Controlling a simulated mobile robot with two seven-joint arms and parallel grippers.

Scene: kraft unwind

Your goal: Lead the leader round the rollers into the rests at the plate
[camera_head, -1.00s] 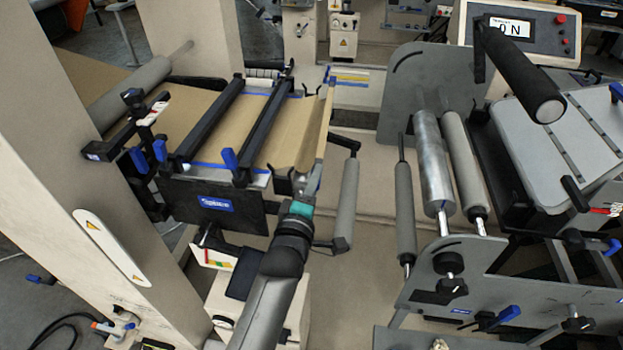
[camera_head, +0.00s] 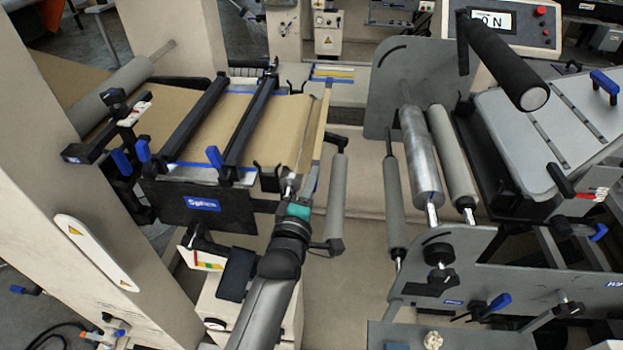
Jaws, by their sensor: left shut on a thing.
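The brown kraft leader (camera_head: 270,128) lies across the splice table under two black clamp bars. At its right end is a pale bar (camera_head: 322,130), at the table's right edge. My left gripper (camera_head: 289,186) is at the near end of this edge, shut on the leader's near end; its fingertips are small and partly hidden. A grey roller (camera_head: 337,195) hangs just right of it. Farther right stand another grey roller (camera_head: 395,205), a shiny metal roller (camera_head: 421,160) and a grey roller (camera_head: 453,155). A light grey plate (camera_head: 550,125) is at the right. My right gripper is not in view.
Black clamp bars (camera_head: 250,125) with blue levers cross the table. A grey side plate (camera_head: 400,75) stands behind the right rollers, and a machine frame (camera_head: 470,270) with knobs stands in front.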

